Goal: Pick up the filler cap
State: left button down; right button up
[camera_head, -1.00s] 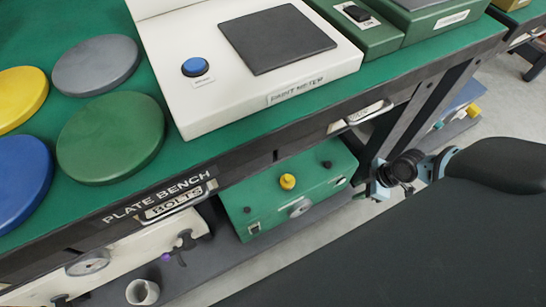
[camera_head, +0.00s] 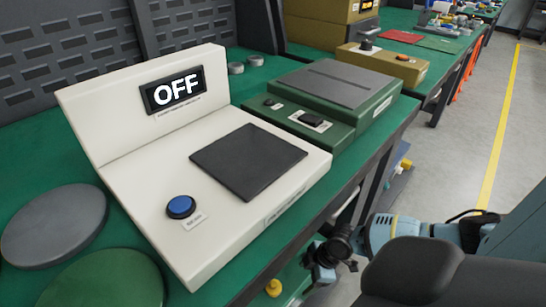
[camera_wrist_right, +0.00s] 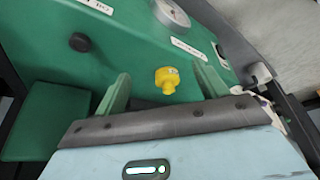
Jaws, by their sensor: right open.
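The yellow filler cap (camera_wrist_right: 167,80) sits on the green machine (camera_wrist_right: 150,45) in the right wrist view. It appears between the two fingers of my right gripper (camera_wrist_right: 162,72), which is open and empty; I cannot tell the distance to the cap. In the head view the cap (camera_head: 273,287) shows at the bottom edge, below the bench, with the green machine mostly cut off. My right gripper (camera_head: 326,262) is to the right of the cap there, beside the bench edge. My left gripper is not in view.
The green-topped bench (camera_head: 30,165) overhangs the machine. On it stand a white paint meter (camera_head: 165,215) reading OFF, a green box (camera_head: 345,90) and round plates (camera_head: 55,225). Floor is open at right.

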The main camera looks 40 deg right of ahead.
aim_at(276, 283)
jog(key=w+a, duration=0.2)
jog(key=a, duration=0.1)
jog(key=w+a, duration=0.2)
jog(key=w, duration=0.1)
jog(key=shift+a+b, duration=0.3)
jog(key=shift+a, duration=0.1)
jog(key=shift+b+x, duration=1.05)
jog(key=shift+x, duration=1.55)
jog(key=shift+d, duration=0.1)
jog(key=c, duration=1)
